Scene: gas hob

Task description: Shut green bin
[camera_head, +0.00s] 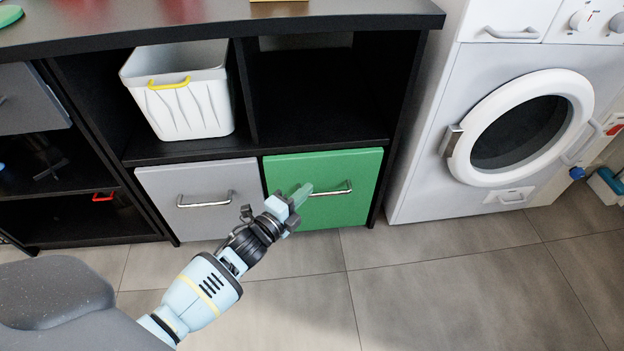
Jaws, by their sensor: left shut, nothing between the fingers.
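The green bin (345,205) is at the lower right of the black cabinet, with a metal bar handle across its front. Its front looks about level with the grey bin beside it, with no open inside showing. My left gripper (301,193) is shut and empty, with its fingertips in front of the green bin's face near the left end of the handle. I cannot tell whether the fingertips touch the face. My right gripper is not in view.
A grey bin (158,188) with a handle is left of the green one. A white basket (188,108) stands on the shelf above. A white washing machine (425,165) is to the right. The tiled floor (450,290) in front is clear.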

